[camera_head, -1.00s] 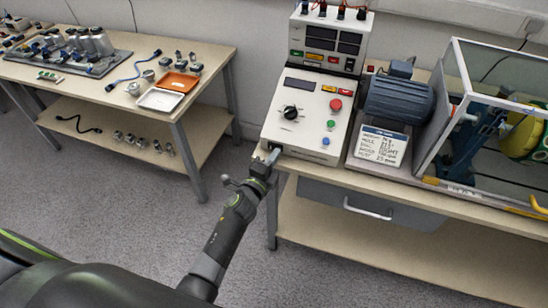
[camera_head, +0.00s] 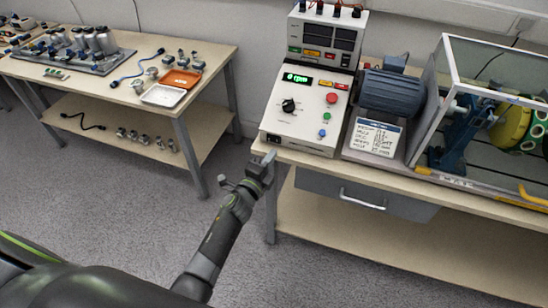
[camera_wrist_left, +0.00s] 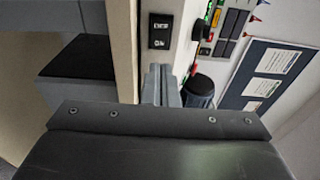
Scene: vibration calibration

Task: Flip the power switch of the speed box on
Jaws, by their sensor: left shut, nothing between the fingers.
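The speed box (camera_head: 302,112) is a white box with a black knob and red, green and blue buttons. Its display (camera_head: 298,78) is lit and reads "0 rpm" in green. The black power switch (camera_head: 273,138) is low on the front face at the left; in the left wrist view the switch (camera_wrist_left: 161,31) sits just beyond the fingertips. My left gripper (camera_head: 268,158) is shut and empty, a little in front of and below the switch, apart from it. The shut fingers also show in the left wrist view (camera_wrist_left: 160,85). My right gripper is out of view.
A blue motor (camera_head: 392,92) and a label card (camera_head: 374,137) stand right of the box, then a clear-walled guard (camera_head: 443,100). A grey drawer (camera_head: 345,193) hangs under the bench. A side table (camera_head: 215,62) with trays is at left. Open floor lies between.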

